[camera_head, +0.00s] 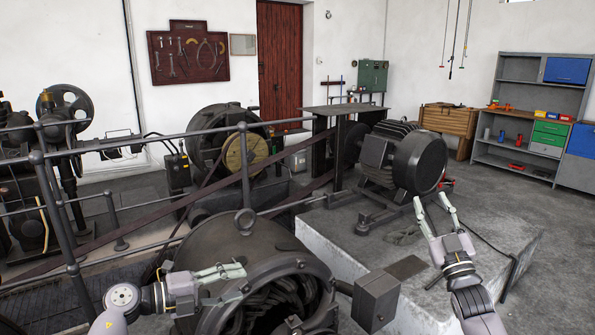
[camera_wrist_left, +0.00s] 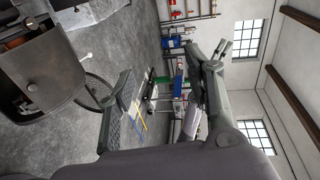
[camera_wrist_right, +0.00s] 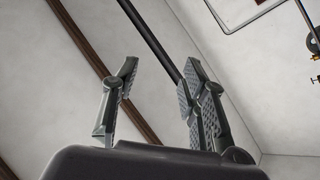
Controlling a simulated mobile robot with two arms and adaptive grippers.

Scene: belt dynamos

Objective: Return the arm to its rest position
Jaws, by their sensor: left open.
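My left gripper (camera_head: 241,279) reaches in from the lower left in the head view, over the large dark dynamo casing (camera_head: 225,243) in the foreground. Its fingers are spread and empty; the left wrist view (camera_wrist_left: 170,85) shows a gap between them. My right gripper (camera_head: 432,201) points up and away, in front of the dark motor (camera_head: 419,162) on the concrete block. Its fingers are apart with nothing between them, and in the right wrist view (camera_wrist_right: 158,82) they stand against wall and ceiling. Contact between the left gripper and the casing cannot be judged.
A metal railing (camera_head: 100,149) crosses the left side. The concrete block (camera_head: 500,240) lies below my right arm. A grey junction box (camera_head: 376,300) sits between the arms. Shelves (camera_head: 520,75) and a wooden chest (camera_head: 448,122) stand at the back right, with open floor before them.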

